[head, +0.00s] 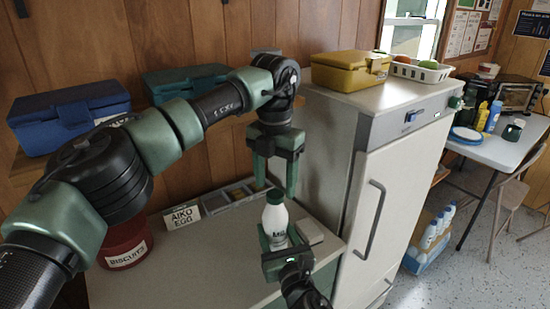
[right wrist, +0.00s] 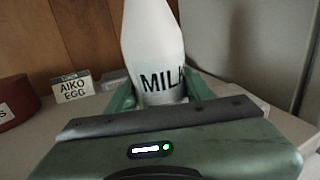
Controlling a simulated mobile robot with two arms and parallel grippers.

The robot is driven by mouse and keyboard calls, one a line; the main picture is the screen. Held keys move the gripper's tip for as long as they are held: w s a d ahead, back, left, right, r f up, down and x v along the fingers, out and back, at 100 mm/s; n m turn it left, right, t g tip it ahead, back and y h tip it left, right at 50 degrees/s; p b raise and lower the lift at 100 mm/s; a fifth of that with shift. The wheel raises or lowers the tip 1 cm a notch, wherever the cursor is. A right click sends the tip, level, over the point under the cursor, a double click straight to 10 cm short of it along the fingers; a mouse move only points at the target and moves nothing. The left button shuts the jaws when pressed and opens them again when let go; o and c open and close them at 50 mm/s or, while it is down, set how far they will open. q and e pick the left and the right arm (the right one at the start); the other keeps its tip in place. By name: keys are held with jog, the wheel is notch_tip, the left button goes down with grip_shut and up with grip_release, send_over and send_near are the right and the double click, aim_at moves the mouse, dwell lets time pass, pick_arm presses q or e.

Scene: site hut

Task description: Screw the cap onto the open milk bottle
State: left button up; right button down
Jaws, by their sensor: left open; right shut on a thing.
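The white milk bottle (head: 274,224) stands upright above the counter with a green cap (head: 275,196) at the top of its neck. Whether the cap is fully seated cannot be told. My right gripper (head: 284,250) is shut on the bottle's lower body. In the right wrist view the bottle (right wrist: 158,50) stands between the fingers, its MILK lettering facing the camera and its top cut off. My left gripper (head: 276,188) points down from above, open, its fingers apart around the level of the cap, with no visible grip on it.
On the counter (head: 190,275) are a red biscuits tin (head: 125,247), an AIKO EGG sign (head: 182,215) and a grey compartment tray (head: 215,203). A pale block (head: 309,231) lies right of the bottle. A white fridge (head: 395,165) stands close on the right.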

aim_at(279, 239)
pick_arm(q)
notch_tip(279, 239, up, 10)
dwell(0.3)
jog(key=shift+f, duration=0.1)
pick_arm(e)
jog(key=c, duration=0.5)
grip_release()
jog(key=v, duration=0.7)
jog(key=shift+s+d, duration=0.15)
jog(key=shift+s, duration=0.25)
pick_arm(q)
jog(key=shift+f, duration=0.25)
